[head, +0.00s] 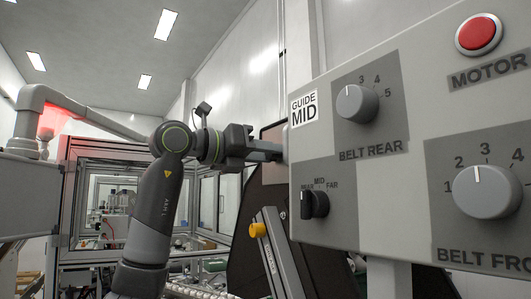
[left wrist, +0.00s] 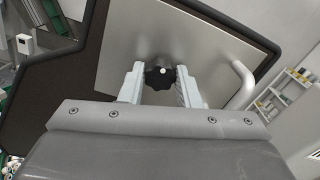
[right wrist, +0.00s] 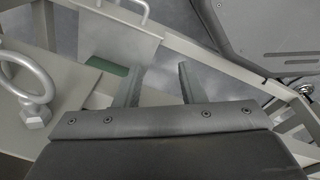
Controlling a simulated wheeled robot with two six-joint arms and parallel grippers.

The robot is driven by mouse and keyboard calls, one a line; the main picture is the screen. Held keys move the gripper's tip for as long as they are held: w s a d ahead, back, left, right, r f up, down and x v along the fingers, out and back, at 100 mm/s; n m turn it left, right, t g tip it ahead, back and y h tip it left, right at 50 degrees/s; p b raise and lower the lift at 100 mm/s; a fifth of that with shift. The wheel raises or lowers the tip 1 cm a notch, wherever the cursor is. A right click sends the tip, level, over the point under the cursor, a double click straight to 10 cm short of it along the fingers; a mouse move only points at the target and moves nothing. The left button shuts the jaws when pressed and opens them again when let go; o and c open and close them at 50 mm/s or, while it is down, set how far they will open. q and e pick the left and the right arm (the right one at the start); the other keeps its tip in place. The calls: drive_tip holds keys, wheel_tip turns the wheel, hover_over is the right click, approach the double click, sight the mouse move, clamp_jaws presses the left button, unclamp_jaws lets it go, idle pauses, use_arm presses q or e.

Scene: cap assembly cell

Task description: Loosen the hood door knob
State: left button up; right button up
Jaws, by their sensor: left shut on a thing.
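The hood door knob (left wrist: 160,77), black and lobed, sits on a pale metal hood door (left wrist: 215,50) in the left wrist view. My left gripper (left wrist: 160,84) has a finger on each side of the knob and is shut on it. In the head view my left gripper (head: 268,148) reaches right, its tips running behind the control panel, which hides the knob there. My right gripper (right wrist: 158,75) shows in the right wrist view with its fingers apart and nothing between them.
A grey control panel (head: 413,222) with dials and a red button fills the right of the head view. A yellow knob (head: 258,230) on a bracket stands below my left gripper. A curved handle (left wrist: 240,84) is right of the knob. A metal ring (right wrist: 28,75) is left of my right gripper.

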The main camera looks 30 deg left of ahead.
use_arm(q)
drive_tip(key=n+b, duration=0.3)
drive_tip(key=n, duration=2.4)
drive_tip(key=shift+f, duration=0.1)
idle(0.4)
drive_tip(key=o, duration=1)
drive_tip(key=shift+s+a, duration=0.1)
